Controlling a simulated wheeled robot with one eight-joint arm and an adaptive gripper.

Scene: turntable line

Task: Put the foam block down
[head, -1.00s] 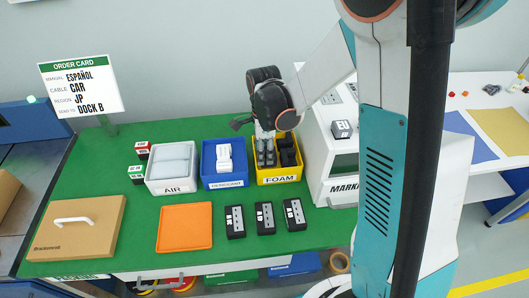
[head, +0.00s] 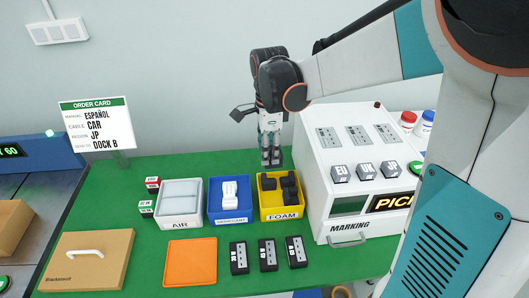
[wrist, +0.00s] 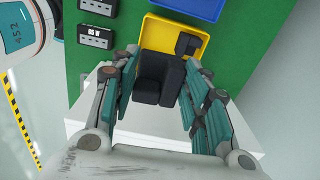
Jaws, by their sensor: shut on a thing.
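The yellow FOAM bin (head: 281,217) holds several dark foam blocks (head: 289,188) in the head view. My gripper (head: 271,160) points down just above the back of this bin, clear of the blocks inside. In the wrist view my gripper (wrist: 160,82) is shut on a dark foam block (wrist: 150,88) between its fingers. The yellow bin (wrist: 160,30) shows beyond it, with another dark block (wrist: 187,43) inside. The held block overlaps the blocks behind it, so its exact outline is unclear. In the head view it is hard to make out between the fingertips.
An orange tray (head: 190,262) lies empty at the front. Three black adapters (head: 268,254) stand right of it. The AIR bin (head: 181,225), blue bin (head: 230,217) and cardboard box (head: 88,260) are left of the yellow bin. A white MARKING machine (head: 347,227) stands close on the right.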

